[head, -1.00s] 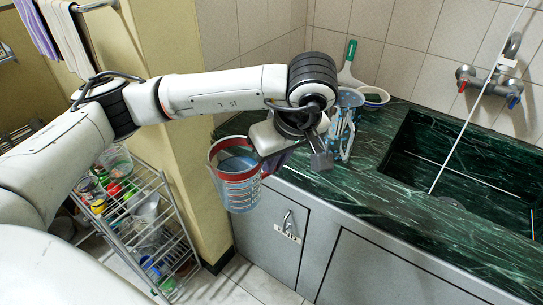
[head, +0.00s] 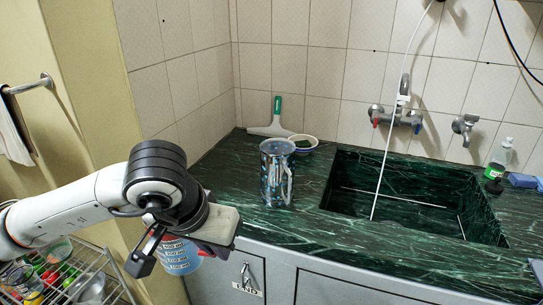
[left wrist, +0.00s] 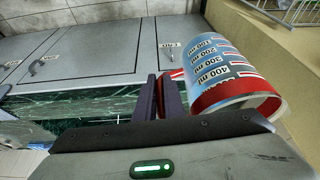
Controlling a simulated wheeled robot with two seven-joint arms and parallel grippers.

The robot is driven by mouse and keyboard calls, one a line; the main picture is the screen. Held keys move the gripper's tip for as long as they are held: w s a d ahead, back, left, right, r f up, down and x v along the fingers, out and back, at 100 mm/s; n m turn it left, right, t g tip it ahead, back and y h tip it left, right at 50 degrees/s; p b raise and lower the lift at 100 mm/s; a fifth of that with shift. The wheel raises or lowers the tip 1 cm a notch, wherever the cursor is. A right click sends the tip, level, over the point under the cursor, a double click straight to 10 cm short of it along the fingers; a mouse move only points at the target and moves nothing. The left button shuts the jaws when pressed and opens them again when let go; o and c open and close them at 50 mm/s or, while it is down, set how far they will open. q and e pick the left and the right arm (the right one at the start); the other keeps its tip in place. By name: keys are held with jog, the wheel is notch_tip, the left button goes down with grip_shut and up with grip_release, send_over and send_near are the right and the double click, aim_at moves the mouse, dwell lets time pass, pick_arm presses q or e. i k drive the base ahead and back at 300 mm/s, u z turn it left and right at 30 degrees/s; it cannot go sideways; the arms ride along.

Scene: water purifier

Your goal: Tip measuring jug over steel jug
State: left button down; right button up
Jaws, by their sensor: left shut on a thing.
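The steel jug (head: 277,175) stands upright on the green marble counter, left of the sink, with its handle towards the right. The measuring jug (head: 180,257) is clear and bluish with printed volume marks; its upper part is hidden behind my left gripper (head: 205,246). It hangs in front of the counter's left end, lower than the steel jug and apart from it. In the left wrist view, the measuring jug (left wrist: 222,72) shows its red band, and my left gripper's fingers (left wrist: 160,97) are closed on its red handle. My right gripper is not in view.
The sink (head: 400,195) lies right of the steel jug, with a thin white hose hanging into it. A squeegee (head: 270,127) and a bowl (head: 303,143) stand behind the steel jug. A wire rack (head: 95,270) is on the floor at left. The front counter strip is clear.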

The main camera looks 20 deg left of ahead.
aim_at(280, 177)
jog(key=k, duration=1.05)
jog(key=z, duration=0.9)
jog(key=i, duration=0.85)
jog(key=u, duration=0.6)
jog(key=i, duration=1.05)
jog(key=u, duration=0.3)
